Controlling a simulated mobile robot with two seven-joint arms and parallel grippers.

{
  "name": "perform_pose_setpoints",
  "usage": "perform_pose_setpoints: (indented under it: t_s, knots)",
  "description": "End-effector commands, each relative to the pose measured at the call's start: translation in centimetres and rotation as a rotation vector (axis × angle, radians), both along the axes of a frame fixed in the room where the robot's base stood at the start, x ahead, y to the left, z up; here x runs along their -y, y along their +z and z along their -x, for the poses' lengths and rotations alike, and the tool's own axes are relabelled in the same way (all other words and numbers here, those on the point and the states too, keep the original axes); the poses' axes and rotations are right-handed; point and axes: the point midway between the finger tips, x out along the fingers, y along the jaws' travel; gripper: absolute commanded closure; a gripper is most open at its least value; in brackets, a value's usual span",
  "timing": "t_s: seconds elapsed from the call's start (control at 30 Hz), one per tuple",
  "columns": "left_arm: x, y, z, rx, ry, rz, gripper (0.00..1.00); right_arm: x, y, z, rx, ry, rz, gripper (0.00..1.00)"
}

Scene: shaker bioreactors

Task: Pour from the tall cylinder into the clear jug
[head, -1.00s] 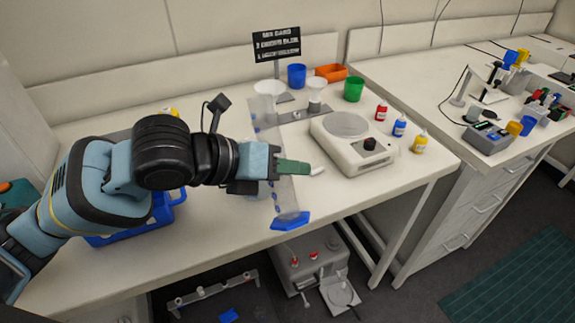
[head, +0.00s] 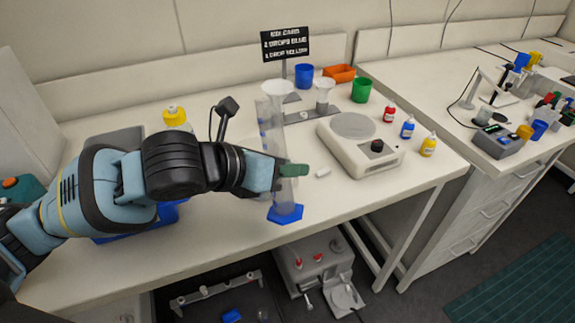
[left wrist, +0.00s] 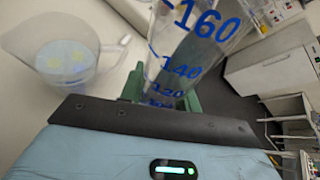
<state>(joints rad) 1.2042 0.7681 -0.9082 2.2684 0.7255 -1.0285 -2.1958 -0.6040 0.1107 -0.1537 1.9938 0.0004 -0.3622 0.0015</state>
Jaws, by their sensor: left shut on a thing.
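The tall cylinder (head: 287,192) is clear with blue markings and a blue six-sided base, and it stands nearly upright close to the table's front edge. I cannot tell whether its base touches the table. My left gripper (head: 290,171) is shut on its lower part, with green fingers around it. In the left wrist view the cylinder (left wrist: 194,45) shows large blue numbers between the fingers. The clear jug (left wrist: 62,50) stands to the left of it there, with something pale bluish and yellowish spots inside. In the head view the jug is mostly hidden behind my left arm. My right gripper is not in view.
A white scale (head: 352,150) stands right of the cylinder, with red, blue and yellow bottles (head: 428,146) beyond. Blue and green cups (head: 361,91), an orange tray (head: 340,73) and a sign (head: 286,45) are at the back.

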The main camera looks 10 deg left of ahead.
Motion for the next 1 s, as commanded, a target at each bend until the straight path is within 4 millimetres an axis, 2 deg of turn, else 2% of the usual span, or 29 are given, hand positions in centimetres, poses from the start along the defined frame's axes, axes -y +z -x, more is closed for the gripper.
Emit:
perform_pose_setpoints:
  t_s: [1.0]
  knots:
    - [-1.5,-1.0,-2.2,0.197,0.001,-0.134,0.95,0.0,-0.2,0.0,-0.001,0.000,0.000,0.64]
